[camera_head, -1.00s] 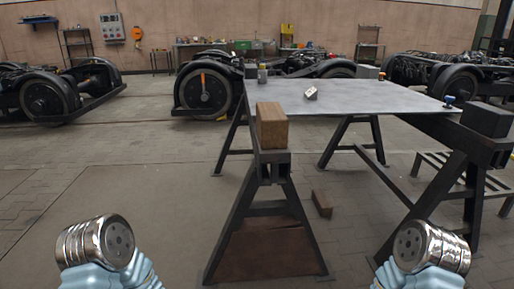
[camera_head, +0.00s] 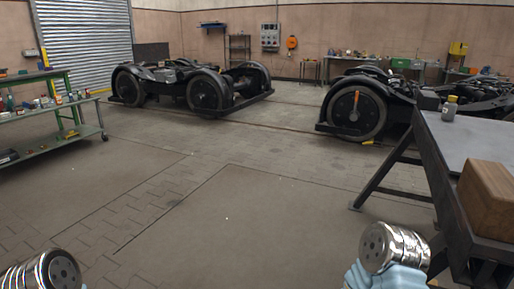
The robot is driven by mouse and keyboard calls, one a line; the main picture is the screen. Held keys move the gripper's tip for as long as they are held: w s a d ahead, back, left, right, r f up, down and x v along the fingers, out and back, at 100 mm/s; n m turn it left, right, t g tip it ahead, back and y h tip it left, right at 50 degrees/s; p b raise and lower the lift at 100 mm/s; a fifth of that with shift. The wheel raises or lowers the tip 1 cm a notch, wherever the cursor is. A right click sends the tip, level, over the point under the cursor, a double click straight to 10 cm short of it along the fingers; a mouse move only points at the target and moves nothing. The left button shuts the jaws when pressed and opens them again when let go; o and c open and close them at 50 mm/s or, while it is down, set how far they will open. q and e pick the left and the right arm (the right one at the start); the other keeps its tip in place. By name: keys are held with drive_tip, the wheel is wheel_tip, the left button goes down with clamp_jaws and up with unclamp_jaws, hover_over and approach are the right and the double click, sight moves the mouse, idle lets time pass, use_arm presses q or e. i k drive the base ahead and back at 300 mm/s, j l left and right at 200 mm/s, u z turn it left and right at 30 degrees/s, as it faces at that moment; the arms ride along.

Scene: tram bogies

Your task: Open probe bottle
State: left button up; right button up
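A small grey bottle with a yellow cap (camera_head: 449,109) stands upright near the left edge of the metal-topped table (camera_head: 470,140) at the right of the view. It is small in the picture, but the cap appears to be on it. Silver, round parts of my two arms show at the bottom left and bottom right. No gripper fingers can be seen on either side, and the bottle stands apart from both arms.
A wooden block (camera_head: 490,195) sits on the table's near end, above dark trestle legs. A green shelf cart (camera_head: 60,125) stands at the left. Bogies (camera_head: 195,88) stand at the back. The floor (camera_head: 230,210) in the middle is clear.

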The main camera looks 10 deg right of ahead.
sight(449, 108)
drive_tip(key=i+j+u, duration=0.2)
drive_tip(key=i+u, duration=0.6)
drive_tip(key=i+z, duration=0.4)
drive_tip(key=i, duration=0.2)
drive_tip(key=i+j+z, duration=0.2)
drive_tip(key=i+z, duration=0.2)
drive_tip(key=i, duration=0.2)
drive_tip(key=i+l+z, duration=0.1)
drive_tip(key=i+z, duration=0.2)
drive_tip(key=z, duration=0.15)
drive_tip(key=i+z, duration=0.35)
drive_tip(key=z, duration=0.15)
drive_tip(key=i+j+z, duration=0.1)
drive_tip(key=i+z, duration=0.2)
drive_tip(key=z, duration=0.15)
drive_tip(key=i+j+z, duration=0.25)
drive_tip(key=z, duration=0.2)
drive_tip(key=i+j+z, duration=0.3)
drive_tip(key=z, duration=0.15)
